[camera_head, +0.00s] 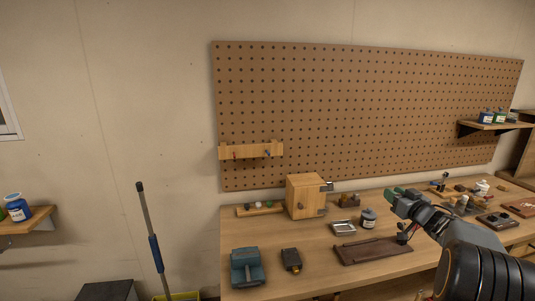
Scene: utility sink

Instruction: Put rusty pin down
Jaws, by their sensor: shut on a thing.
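My gripper (392,193) reaches in from the lower right over the wooden workbench (318,270), its green-tipped end pointing up and left. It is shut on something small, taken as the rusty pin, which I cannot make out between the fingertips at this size. The gripper is in front of the back part of the bench, right of the wooden box (304,197). Whether the held thing touches anything cannot be told.
A shallow metal tray (343,228), a dark jar (368,219) and a brown wooden board (372,252) lie near the gripper. A blue-grey device (247,268) and a dark block (291,260) stand at the front left. Several small items crowd the right. A pegboard (340,110) rises behind.

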